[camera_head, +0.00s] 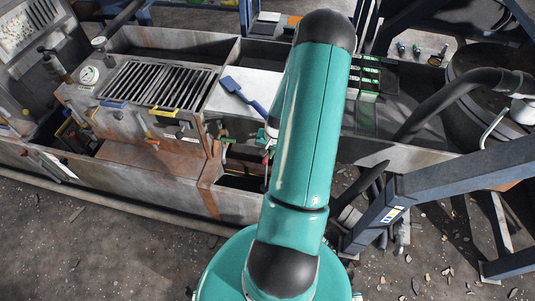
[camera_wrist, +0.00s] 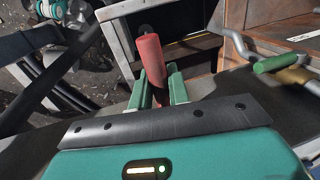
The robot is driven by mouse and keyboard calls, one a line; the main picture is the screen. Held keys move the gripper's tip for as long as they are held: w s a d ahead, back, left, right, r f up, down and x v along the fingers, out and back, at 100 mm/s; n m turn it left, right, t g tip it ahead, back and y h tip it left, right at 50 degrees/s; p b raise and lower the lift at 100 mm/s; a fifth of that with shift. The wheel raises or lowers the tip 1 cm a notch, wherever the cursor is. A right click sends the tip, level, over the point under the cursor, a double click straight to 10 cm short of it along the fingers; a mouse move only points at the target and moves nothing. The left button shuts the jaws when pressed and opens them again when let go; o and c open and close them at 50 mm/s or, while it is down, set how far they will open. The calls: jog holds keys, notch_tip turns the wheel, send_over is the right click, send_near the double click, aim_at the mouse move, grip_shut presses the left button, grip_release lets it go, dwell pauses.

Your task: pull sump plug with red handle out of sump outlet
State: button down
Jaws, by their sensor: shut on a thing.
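In the wrist view a red handle (camera_wrist: 150,58) of the sump plug stands up between the green fingers of my gripper (camera_wrist: 159,86). The gripper is shut on the lower part of the handle. The plug body and the sump outlet below are hidden behind the gripper, so I cannot tell how the plug sits in the outlet. In the head view my teal arm covers most of the gripper; a small bit of red (camera_head: 266,155) shows at its left edge beside the tank wall.
A green-handled lever (camera_wrist: 276,62) on a brass fitting is close on the right in the wrist view. In the head view a slotted screen deck (camera_head: 160,84) and a blue brush (camera_head: 243,94) lie left of my arm. A blue steel beam (camera_head: 460,180) and black hose (camera_head: 445,95) stand at right.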

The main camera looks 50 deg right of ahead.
jog(key=shift+r, duration=0.1)
jog(key=shift+r, duration=1.4)
